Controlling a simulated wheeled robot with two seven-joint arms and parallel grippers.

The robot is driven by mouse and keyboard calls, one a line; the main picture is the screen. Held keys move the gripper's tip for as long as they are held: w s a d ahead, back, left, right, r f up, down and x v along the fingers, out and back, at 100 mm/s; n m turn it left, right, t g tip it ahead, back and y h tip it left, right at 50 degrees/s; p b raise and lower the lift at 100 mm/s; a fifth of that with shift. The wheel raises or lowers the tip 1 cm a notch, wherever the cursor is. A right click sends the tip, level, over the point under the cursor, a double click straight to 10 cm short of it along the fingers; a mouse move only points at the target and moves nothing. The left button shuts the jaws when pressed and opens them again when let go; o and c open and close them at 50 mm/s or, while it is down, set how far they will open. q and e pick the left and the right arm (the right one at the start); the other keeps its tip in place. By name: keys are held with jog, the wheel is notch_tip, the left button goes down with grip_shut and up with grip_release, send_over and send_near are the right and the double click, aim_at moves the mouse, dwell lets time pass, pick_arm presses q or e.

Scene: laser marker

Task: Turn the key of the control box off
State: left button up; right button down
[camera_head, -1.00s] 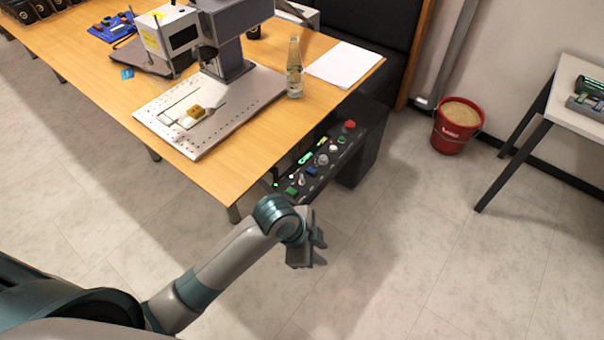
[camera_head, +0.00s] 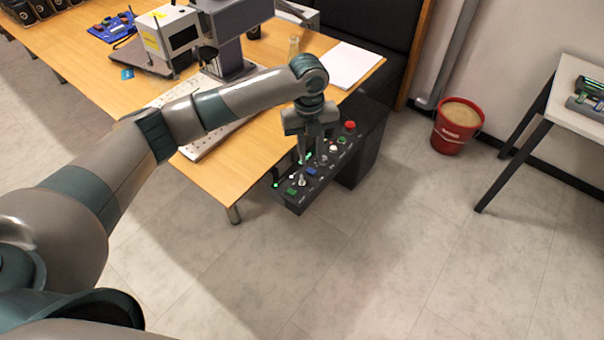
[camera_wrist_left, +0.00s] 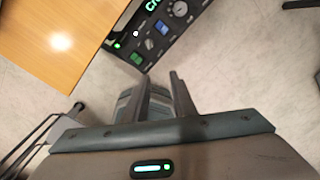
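The dark control box (camera_head: 340,172) stands beside the table's right end, with a row of controls on top. A small silver piece that looks like the key (camera_head: 302,182) sits between a green button (camera_head: 291,190) and a blue button (camera_head: 311,171). It also shows in the left wrist view (camera_wrist_left: 149,44), too small to tell which way it is turned. My left gripper (camera_head: 310,157) points down over the box, near the blue button, with its fingers apart and nothing between them. In the wrist view its fingers (camera_wrist_left: 160,82) are apart below the controls. My right gripper is not in view.
A red stop button (camera_head: 350,126) is at the far end of the box. A red bucket (camera_head: 456,128) stands to the right. The floor in front is clear.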

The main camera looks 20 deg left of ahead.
aim_at(302, 177)
pick_arm(q)
jog(key=shift+m+y, duration=0.3)
jog(key=shift+m, duration=0.2)
jog(key=w+a+r, duration=0.2)
jog(key=a+r, duration=0.1)
jog(key=shift+w+a+r, duration=0.2)
jog(key=shift+w+r, duration=0.1)
jog(key=shift+w, duration=0.05)
jog(key=shift+f, duration=0.15)
